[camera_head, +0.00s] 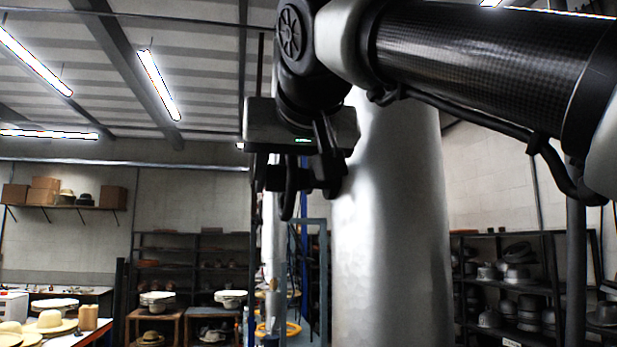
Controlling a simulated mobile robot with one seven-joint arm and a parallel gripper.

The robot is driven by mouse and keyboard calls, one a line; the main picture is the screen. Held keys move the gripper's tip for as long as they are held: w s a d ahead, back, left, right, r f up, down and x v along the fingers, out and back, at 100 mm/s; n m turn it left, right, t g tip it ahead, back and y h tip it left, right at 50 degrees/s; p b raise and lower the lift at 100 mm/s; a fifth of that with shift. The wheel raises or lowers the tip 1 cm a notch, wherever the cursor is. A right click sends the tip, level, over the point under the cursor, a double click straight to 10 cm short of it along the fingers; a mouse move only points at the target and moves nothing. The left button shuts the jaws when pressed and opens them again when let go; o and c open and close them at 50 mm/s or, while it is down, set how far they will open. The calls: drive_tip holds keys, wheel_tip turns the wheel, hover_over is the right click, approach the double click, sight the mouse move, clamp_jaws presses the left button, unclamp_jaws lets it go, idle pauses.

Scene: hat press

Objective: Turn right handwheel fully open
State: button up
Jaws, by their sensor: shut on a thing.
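My gripper (322,168) is at upper centre, pointing down, just in front of the left side of a tall, shiny metal cylinder. Its fingers are shut on a dark thing by the cylinder. A dark curved piece (288,204) hangs beside the fingers on their left; it looks like part of the handwheel seen nearly edge-on. The gripper and dark parts merge, so the exact grip point and the wheel's turn angle cannot be told. The rest of the wheel is hidden or out of view.
The metal cylinder (390,240) fills the middle right. Racks of hats (515,285) stand at right. A hat table (45,328) and shelves (190,265) are at left.

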drive_tip(key=shift+w+g+h, duration=0.1)
drive_tip(key=shift+g+h, duration=0.3)
drive_tip(key=shift+g, duration=1)
drive_tip(key=o, duration=1)
drive_tip(key=shift+o, duration=0.2)
